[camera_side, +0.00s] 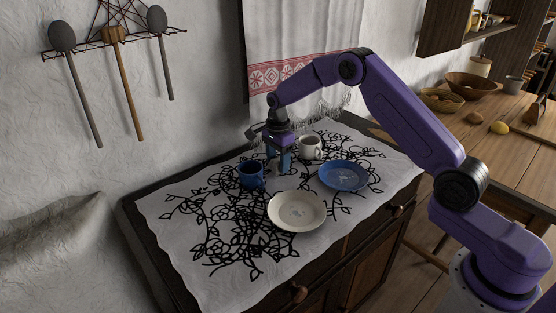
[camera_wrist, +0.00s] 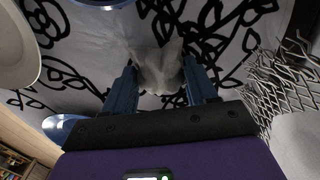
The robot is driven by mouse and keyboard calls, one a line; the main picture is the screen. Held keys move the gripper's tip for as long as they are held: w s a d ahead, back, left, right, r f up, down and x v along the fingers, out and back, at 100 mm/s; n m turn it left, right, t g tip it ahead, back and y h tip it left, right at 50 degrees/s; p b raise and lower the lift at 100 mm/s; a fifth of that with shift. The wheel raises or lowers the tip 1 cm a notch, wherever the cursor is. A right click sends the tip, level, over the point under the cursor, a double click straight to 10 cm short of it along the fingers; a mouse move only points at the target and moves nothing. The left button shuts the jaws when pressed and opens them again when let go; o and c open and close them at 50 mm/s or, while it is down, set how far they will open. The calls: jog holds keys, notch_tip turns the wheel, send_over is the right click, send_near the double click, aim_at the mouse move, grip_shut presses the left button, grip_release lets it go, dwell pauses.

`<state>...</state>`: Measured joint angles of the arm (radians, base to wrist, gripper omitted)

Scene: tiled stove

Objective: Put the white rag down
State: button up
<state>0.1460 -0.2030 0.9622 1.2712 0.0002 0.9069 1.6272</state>
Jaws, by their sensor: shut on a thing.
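My gripper (camera_side: 279,158) is low over the cloth-covered cabinet top, pointing down. In the wrist view its two blue fingers (camera_wrist: 160,88) are shut on the white rag (camera_wrist: 160,68), a crumpled greyish-white bundle between them. In the side view the rag is mostly hidden by the fingers and small. I cannot tell whether its lower end touches the cloth.
A blue mug (camera_side: 251,174) stands just left of my gripper and a white mug (camera_side: 310,148) just right. A cream plate (camera_side: 297,211) and a blue plate (camera_side: 343,176) lie in front. A fringed towel (camera_side: 290,50) hangs behind. The patterned cloth (camera_side: 190,235) is clear at left.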

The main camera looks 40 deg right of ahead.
aim_at(278, 159)
jog(key=o, duration=0.9)
jog(key=shift+f, duration=0.15)
jog(key=shift+o, duration=0.2)
notch_tip(278, 159, up, 11)
jog(key=s+a+r+n, duration=0.5)
jog(key=s+a+n, duration=0.3)
jog(key=s, duration=0.2)
jog(key=s+a+r+n, duration=0.25)
jog(key=s+n, duration=0.55)
jog(key=s, duration=0.4)
jog(key=s+d+f+n, duration=0.1)
jog(key=s+d+n, duration=0.2)
jog(key=s+n, duration=0.4)
jog(key=s+d+f+n, duration=0.2)
jog(key=s+n, duration=0.5)
jog(key=s, duration=0.9)
jog(key=shift+d+f+n, duration=0.15)
jog(key=shift+d+n, duration=0.15)
jog(key=shift+d, duration=0.2)
